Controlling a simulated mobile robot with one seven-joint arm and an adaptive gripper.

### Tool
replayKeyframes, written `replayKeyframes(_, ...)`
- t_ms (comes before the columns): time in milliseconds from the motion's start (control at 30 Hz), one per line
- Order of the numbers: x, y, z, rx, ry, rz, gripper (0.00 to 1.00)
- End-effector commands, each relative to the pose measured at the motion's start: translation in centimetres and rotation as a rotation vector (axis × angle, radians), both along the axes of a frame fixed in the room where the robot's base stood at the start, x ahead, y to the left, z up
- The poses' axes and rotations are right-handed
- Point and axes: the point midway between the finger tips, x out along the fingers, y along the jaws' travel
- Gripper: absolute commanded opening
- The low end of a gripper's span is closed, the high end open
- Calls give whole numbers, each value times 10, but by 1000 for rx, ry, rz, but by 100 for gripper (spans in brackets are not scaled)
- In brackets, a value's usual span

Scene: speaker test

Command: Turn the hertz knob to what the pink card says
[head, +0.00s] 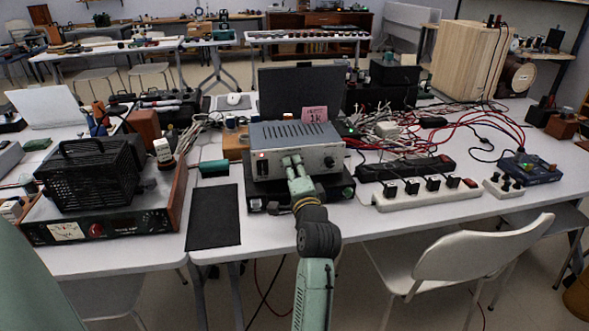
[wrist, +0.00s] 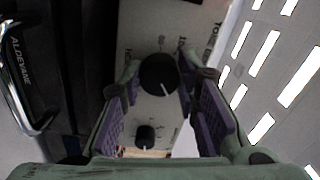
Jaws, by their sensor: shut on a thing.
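The pink card (head: 315,114) stands on top of the grey front-panel box (head: 285,134); its large text reads 1K, and a smaller line above is hard to read. In the wrist view, a round black knob (wrist: 155,72) with a white pointer line sits on the pale panel (wrist: 136,45). The pointer aims down and slightly right in that picture. My gripper (wrist: 161,82) is shut on this knob, a purple-padded finger on each side. In the head view my gripper (head: 291,160) is at the box's front and hides the knob. The panel lettering is too blurred to read surely.
A smaller black knob (wrist: 145,136) is on the same panel. A dark unit (head: 340,187) lies under the box. A black mat (head: 214,217) lies left, power strips (head: 428,197) and tangled cables right. A white chair (head: 470,252) stands in front, right of my arm.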

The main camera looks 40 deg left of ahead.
Motion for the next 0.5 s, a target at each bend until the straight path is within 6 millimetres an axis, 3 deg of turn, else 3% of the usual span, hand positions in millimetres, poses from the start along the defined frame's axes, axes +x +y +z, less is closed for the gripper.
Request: replayKeyframes(500,0,0,0,74,87,-1,1)
